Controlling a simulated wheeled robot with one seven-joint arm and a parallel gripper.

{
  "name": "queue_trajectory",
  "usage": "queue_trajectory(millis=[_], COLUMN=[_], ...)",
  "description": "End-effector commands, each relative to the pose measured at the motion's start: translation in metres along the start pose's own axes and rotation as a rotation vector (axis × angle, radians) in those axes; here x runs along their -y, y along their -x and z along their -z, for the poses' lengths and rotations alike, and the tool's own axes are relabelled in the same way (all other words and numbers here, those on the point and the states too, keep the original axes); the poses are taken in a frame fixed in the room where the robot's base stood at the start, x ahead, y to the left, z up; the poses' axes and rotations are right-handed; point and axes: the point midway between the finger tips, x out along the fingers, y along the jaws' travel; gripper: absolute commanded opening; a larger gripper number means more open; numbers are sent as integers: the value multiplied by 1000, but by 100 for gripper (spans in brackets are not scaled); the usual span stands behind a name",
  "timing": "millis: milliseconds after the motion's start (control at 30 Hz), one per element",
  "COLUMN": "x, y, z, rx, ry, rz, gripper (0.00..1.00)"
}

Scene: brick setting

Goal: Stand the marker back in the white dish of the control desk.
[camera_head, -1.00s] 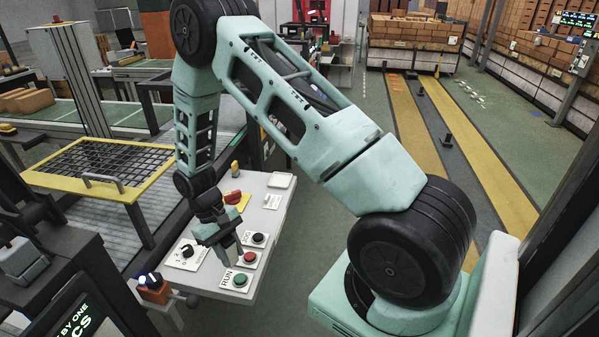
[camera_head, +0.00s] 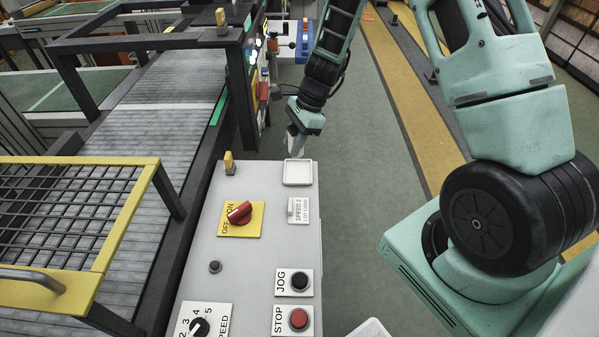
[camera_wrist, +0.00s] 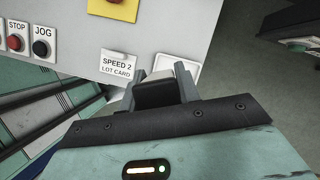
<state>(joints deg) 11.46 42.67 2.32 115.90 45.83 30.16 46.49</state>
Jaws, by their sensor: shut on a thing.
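The white dish (camera_head: 298,173) is a shallow square tray at the far right corner of the grey control desk (camera_head: 250,270). It also shows in the wrist view (camera_wrist: 183,66), partly hidden behind my gripper. My gripper (camera_head: 295,150) points down at the dish's far edge, and its fingertips appear just behind or above the rim. In the wrist view a dark piece (camera_wrist: 156,92), which looks like the marker, sits between the two grey fingers. My gripper is shut on it. Most of the marker is hidden, and I cannot tell its tilt or whether it touches the dish.
On the desk are a red rotary switch (camera_head: 239,213) on a yellow plate, a lot card holder (camera_head: 298,209), a JOG button (camera_head: 299,281), a STOP button (camera_head: 298,319) and a yellow-topped post (camera_head: 229,163). A conveyor (camera_head: 150,110) runs left. Green floor (camera_head: 360,220) is free at right.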

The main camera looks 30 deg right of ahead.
Motion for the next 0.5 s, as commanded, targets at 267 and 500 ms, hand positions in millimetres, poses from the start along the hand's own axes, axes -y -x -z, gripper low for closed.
queue_trajectory(millis=[267, 500], x=[20, 21], y=[15, -23], z=[9, 26], rx=[1, 1], ry=[-406, -427], rz=[167, 173], gripper=[18, 18])
